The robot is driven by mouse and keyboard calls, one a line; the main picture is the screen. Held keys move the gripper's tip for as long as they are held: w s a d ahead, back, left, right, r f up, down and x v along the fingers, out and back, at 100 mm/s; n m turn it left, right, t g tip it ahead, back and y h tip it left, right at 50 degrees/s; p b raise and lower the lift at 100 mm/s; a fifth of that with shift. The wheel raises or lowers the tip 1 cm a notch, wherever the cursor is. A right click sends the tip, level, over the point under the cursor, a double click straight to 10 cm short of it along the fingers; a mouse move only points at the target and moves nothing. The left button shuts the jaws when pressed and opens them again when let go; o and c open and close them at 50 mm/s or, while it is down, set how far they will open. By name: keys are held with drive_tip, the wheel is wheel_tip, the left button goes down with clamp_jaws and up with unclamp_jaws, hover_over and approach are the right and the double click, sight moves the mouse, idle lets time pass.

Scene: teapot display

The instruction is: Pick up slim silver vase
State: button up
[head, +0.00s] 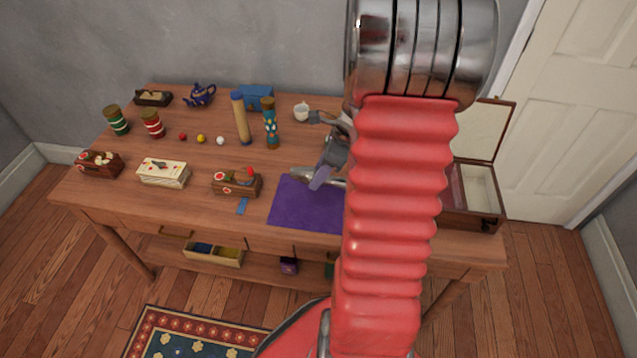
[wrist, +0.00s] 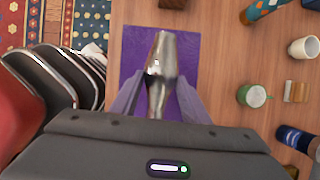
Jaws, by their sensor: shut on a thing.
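The slim silver vase (wrist: 162,55) is between the two fingers of my gripper (wrist: 160,98) in the wrist view. The fingers are shut on its narrow part. Behind it in that view is a purple cloth (wrist: 186,47). In the head view my gripper (head: 318,178) is over the purple cloth (head: 290,210) on the wooden table, and part of the silver vase (head: 300,173) shows beside the fingers. My red arm hides the right part of the cloth. I cannot tell whether the vase touches the cloth.
An open wooden box (head: 472,222) stands right of my arm. A small decorated box (head: 236,184) is left of the cloth. A white cup (head: 301,112), a tan cylinder (head: 241,118) and a patterned teal cylinder (head: 270,125) stand farther back. A blue teapot (head: 199,96) is at the back left.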

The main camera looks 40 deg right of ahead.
drive_tip(key=shift+r, duration=0.45)
idle(0.4)
